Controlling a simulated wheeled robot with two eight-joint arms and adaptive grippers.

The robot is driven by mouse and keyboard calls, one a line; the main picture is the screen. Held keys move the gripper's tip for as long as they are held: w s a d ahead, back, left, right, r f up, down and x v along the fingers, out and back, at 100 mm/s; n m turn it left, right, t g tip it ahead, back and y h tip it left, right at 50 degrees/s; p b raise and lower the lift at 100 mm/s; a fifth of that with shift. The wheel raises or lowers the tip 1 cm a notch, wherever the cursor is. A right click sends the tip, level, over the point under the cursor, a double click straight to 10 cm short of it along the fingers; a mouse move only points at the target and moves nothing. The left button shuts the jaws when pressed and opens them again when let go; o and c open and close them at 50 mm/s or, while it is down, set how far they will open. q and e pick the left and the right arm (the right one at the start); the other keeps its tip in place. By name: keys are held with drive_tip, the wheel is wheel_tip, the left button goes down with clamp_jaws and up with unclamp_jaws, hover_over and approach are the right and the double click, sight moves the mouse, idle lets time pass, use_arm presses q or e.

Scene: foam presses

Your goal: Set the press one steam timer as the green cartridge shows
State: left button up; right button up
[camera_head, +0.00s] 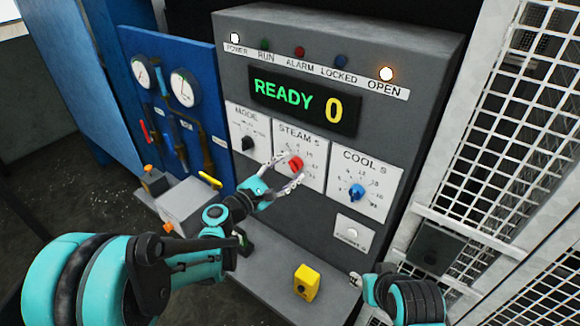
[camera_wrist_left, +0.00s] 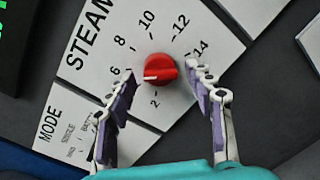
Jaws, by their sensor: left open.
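The press panel (camera_head: 312,205) carries a STEAM S dial with a red knob (camera_head: 296,163). In the left wrist view the red knob (camera_wrist_left: 162,68) has a white pointer to the left, between the 2 and the 6; a left finger partly covers the scale there. My left gripper (camera_head: 284,176) is open, its fingers on either side of the knob in the picture, with gaps showing in the left wrist view (camera_wrist_left: 168,85). I see no green cartridge. My right arm shows at the lower right; its fingers cannot be made out clearly.
The display (camera_head: 305,102) reads READY 0; the POWER and OPEN lamps are lit. A black MODE knob (camera_head: 249,143) and blue COOL S knob (camera_head: 357,192) flank the STEAM dial. A yellow block (camera_head: 306,282) stands on the ledge. A mesh guard (camera_head: 520,110) bounds the right.

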use_arm(q)
drive_tip(key=shift+w+d, duration=0.15)
drive_tip(key=shift+d, duration=0.05)
drive_tip(key=c, duration=1.1)
drive_tip(key=shift+c, duration=0.2)
drive_tip(key=shift+m, duration=0.3)
drive_tip(key=shift+r+m+y+b, duration=0.15)
drive_tip(key=shift+m+b, duration=0.45)
drive_tip(key=shift+m, duration=1.1)
drive_tip(key=shift+r+m+y+b, duration=0.15)
drive_tip(key=shift+m+b, duration=0.45)
drive_tip(key=shift+m, duration=1.1)
